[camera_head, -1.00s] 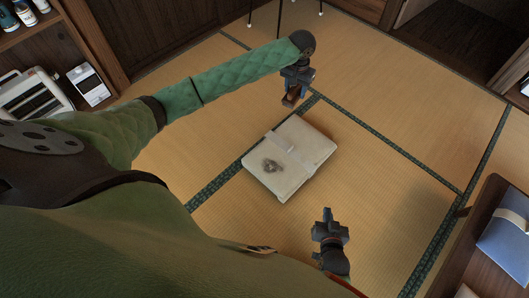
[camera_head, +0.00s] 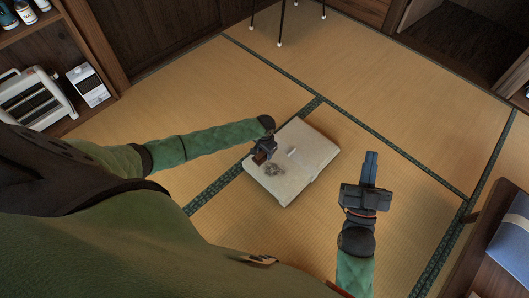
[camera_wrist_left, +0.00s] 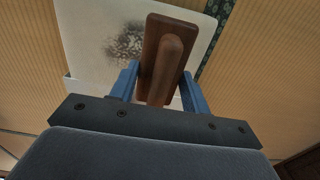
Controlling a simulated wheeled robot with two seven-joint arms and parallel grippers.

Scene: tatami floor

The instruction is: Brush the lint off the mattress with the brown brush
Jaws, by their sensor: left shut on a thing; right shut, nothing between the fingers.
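The mattress (camera_head: 307,160) is a small cream pad lying on the tatami floor, and it also shows in the left wrist view (camera_wrist_left: 86,35). A dark grey patch of lint (camera_head: 274,171) lies on its near left part, and it shows beside the brush in the left wrist view (camera_wrist_left: 124,42). My left gripper (camera_head: 262,156) is shut on the brown brush (camera_wrist_left: 167,50) by its handle, over the mattress's left edge. Whether the bristles touch the mattress is hidden. My right gripper (camera_head: 370,168) is shut and empty, right of the mattress.
A dark wooden table (camera_head: 470,262) with a blue folded item (camera_head: 511,241) stands at the lower right. A shelf with a white appliance (camera_head: 35,97) is at the left. Open tatami surrounds the mattress.

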